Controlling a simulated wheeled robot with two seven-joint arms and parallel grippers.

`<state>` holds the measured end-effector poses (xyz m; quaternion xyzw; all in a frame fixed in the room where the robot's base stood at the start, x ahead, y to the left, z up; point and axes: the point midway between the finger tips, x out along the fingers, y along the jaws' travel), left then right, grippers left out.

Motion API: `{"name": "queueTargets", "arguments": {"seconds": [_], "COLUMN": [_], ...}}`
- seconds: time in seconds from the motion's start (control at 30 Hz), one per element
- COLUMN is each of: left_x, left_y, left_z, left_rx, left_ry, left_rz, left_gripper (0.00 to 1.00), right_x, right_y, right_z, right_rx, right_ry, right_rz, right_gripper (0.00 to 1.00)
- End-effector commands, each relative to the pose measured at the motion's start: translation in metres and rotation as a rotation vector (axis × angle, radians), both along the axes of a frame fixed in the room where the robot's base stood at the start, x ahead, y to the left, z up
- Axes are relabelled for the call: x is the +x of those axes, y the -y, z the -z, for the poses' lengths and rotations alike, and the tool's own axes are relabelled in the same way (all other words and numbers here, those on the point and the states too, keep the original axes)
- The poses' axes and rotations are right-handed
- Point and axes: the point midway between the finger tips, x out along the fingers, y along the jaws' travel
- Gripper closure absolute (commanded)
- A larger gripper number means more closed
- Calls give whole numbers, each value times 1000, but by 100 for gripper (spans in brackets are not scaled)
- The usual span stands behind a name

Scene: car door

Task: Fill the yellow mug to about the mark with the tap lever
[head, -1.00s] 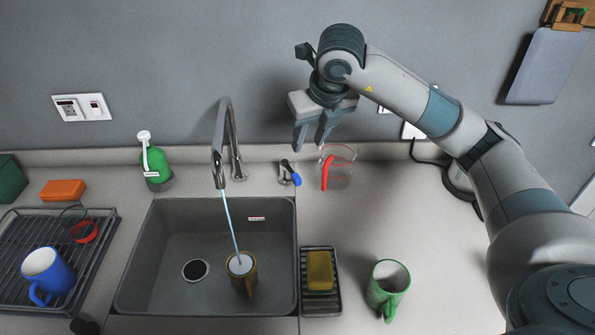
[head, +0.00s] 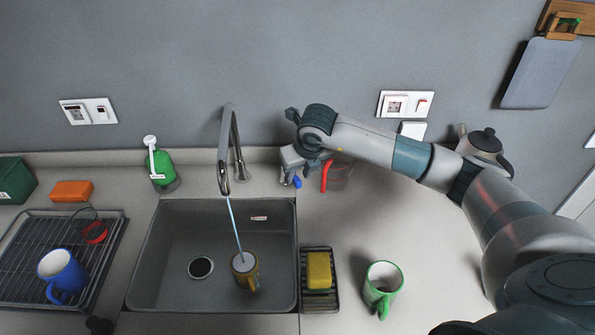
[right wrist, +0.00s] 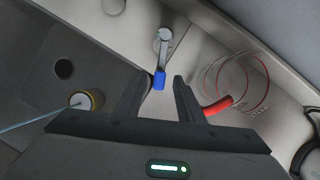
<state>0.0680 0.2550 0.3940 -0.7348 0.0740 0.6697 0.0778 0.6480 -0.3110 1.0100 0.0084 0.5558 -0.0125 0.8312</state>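The yellow mug (head: 245,270) stands upright in the sink, and a thin stream from the tap spout (head: 224,180) runs into it. It also shows in the right wrist view (right wrist: 84,100), but I cannot read the level or a mark. The tap lever (right wrist: 163,50) has a blue tip (right wrist: 159,80), which also shows in the head view (head: 297,182). My right gripper (right wrist: 158,85) is open, its two fingers apart on either side of the blue tip, with no clear contact. In the head view the right gripper (head: 293,167) is at the lever behind the sink's right corner.
A clear jug with a red handle (head: 325,176) stands just right of the lever, close to my right gripper. A sponge (head: 319,270) lies on a rack beside the sink. A green mug (head: 382,285) and a kettle (head: 482,146) are on the right counter.

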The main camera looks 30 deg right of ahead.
Motion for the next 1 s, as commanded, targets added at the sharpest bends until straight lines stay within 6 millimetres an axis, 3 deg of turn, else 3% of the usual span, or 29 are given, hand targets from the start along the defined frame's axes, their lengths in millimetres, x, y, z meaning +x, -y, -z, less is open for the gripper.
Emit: {"name": "queueTargets", "arguments": {"seconds": [0.47, 0.63, 1.0], "left_x": [0, 0, -1], "left_y": [0, 0, 2], "left_z": [-4, -4, 5], "left_rx": [0, 0, -2], "left_ry": [0, 0, -1], "left_rz": [0, 0, -1], "left_gripper": [100, 100, 100], "right_x": [4, 4, 9], "right_y": [0, 0, 4], "right_z": [11, 11, 14], "right_rx": [0, 0, -1], "right_ry": [0, 0, 1], "right_rz": [0, 0, 14], "right_gripper": [66, 100, 100]}}
